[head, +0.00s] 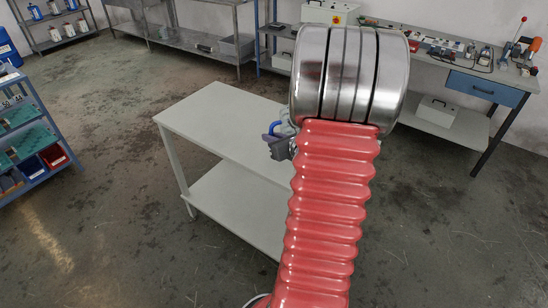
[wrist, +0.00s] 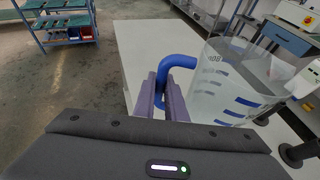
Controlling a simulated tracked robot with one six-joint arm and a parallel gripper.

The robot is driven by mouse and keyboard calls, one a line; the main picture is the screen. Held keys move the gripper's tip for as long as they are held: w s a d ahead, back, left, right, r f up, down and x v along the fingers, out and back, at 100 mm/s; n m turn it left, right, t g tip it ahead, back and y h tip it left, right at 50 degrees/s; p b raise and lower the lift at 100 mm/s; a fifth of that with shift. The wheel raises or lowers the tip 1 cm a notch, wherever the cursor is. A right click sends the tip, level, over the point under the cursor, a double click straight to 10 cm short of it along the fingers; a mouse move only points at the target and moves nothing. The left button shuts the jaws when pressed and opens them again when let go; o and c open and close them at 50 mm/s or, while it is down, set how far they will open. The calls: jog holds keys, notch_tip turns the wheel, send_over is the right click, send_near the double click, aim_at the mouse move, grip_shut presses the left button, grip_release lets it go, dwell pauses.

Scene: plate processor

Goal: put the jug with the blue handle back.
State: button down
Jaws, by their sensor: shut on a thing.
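The jug (wrist: 222,98) is clear with blue measuring marks, and its blue handle (wrist: 183,62) shows at its left side in the wrist view. My gripper (wrist: 166,95) is shut on the blue handle, with its two purple-grey fingers on either side of it. In the head view a bit of the blue handle (head: 273,129) shows left of my arm, and my arm hides most of the jug. The jug is over or on the white table (head: 205,110); I cannot tell whether its base touches the top.
A workbench (head: 440,70) with tools and a blue drawer stands at the back right. A shelf (head: 50,22) at the back left holds several jugs or bottles. A blue rack (head: 38,120) with bins stands at the left. The floor between is open.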

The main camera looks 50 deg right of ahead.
jog(key=shift+f, duration=1.4)
jog(key=shift+f, duration=2.1)
jog(key=c, duration=1.8)
grip_release()
jog(key=v, duration=1.2)
